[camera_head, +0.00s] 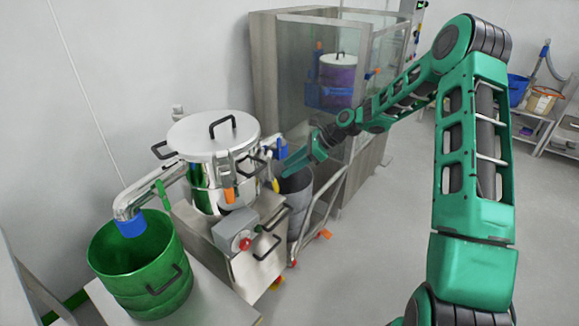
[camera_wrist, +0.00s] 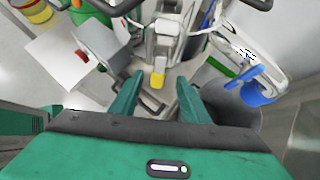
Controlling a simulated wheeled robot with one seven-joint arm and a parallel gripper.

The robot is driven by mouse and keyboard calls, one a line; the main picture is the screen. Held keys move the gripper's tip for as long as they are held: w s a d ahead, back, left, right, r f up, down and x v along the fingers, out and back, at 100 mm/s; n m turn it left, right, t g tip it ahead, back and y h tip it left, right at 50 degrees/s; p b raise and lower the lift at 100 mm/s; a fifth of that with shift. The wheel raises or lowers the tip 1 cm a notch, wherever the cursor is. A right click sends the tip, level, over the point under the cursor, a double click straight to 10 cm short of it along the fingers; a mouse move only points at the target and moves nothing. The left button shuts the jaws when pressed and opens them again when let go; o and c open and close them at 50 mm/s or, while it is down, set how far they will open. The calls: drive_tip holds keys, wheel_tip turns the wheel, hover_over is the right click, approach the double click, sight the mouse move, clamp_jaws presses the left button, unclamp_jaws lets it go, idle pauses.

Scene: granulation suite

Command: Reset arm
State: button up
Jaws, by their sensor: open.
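My green arm reaches from the lower right across the head view. My gripper (camera_head: 298,162) is above the grey bin, just right of the steel vessel (camera_head: 205,140) with its lidded top. In the wrist view my gripper (camera_wrist: 158,98) shows two green fingers spread apart with nothing held between them. A yellow-tipped part (camera_wrist: 157,79) of the machine shows beyond the gap between the fingers. I cannot tell whether the fingers touch anything.
A green bucket (camera_head: 138,275) stands on the table at lower left, under a blue-ended pipe (camera_head: 131,226). A grey bin (camera_head: 296,190) stands on a cart below my gripper. A glass-sided cabinet (camera_head: 280,70) is behind. The floor (camera_head: 385,230) at centre right is clear.

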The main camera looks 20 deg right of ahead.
drive_tip(key=shift+r, duration=0.1)
idle(0.4)
drive_tip(key=s+d+r+n+g+h, duration=0.1)
drive_tip(key=s+d+r+n+h, duration=0.25)
drive_tip(key=s, duration=0.45)
drive_tip(key=s+d+r+n+g+h, duration=0.1)
drive_tip(key=s+d+r+n+h, duration=0.15)
drive_tip(key=s+d+r, duration=0.4)
drive_tip(key=s+d+r+n+g+h, duration=0.1)
drive_tip(key=s+d+n+h, duration=0.2)
drive_tip(key=s, duration=0.7)
drive_tip(key=s+d+r+n, duration=0.1)
drive_tip(key=s+n, duration=0.2)
drive_tip(key=s, duration=0.9)
drive_tip(key=s+d+r+n, duration=0.2)
drive_tip(key=s+n, duration=0.2)
drive_tip(key=s, duration=0.7)
drive_tip(key=shift+s+r+g, duration=0.3)
drive_tip(key=shift+s+g, duration=0.1)
